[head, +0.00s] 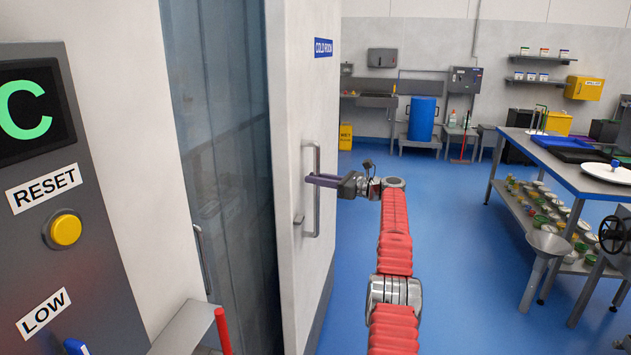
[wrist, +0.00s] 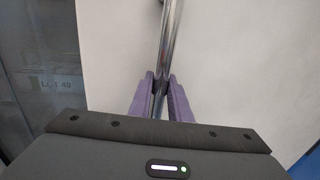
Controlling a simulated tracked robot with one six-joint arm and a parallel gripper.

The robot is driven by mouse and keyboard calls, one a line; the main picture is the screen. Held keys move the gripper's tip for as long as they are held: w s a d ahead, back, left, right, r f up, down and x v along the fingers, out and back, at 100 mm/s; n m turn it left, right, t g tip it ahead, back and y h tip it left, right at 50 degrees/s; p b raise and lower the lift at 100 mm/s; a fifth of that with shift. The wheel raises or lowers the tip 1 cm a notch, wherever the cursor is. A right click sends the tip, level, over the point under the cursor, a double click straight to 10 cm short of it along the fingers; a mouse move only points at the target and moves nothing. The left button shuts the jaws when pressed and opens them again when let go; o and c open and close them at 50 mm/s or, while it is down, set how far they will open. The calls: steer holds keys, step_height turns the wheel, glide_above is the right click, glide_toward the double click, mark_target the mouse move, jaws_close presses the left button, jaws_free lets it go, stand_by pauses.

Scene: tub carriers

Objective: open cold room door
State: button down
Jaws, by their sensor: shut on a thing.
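The cold room door (head: 310,115) is a thick white panel with a blue "COLD ROOM" sign (head: 323,47). It stands partly open, and a gap with a translucent strip curtain (head: 222,130) shows to its left. A vertical metal bar handle (head: 317,212) is on the door's face. My gripper (head: 322,181) reaches it from the right, with its purple fingers around the bar. In the wrist view the fingers (wrist: 160,95) are shut on the handle (wrist: 169,45), one on each side, with the white door behind.
A control panel (head: 65,200) with a yellow reset button stands close at left. A red upright bar (head: 223,330) is at the bottom. Blue floor (head: 445,230) is clear right of the door, up to a workbench (head: 560,165) with tubs below.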

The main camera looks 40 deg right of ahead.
steer(key=shift+f, duration=0.1)
steer(key=c, duration=1.6)
jaws_free()
steer(key=shift+c, duration=0.2)
steer(key=shift+s+d, duration=0.1)
steer(key=shift+s, duration=0.05)
steer(key=v, duration=1.3)
steer(key=shift+s, duration=0.25)
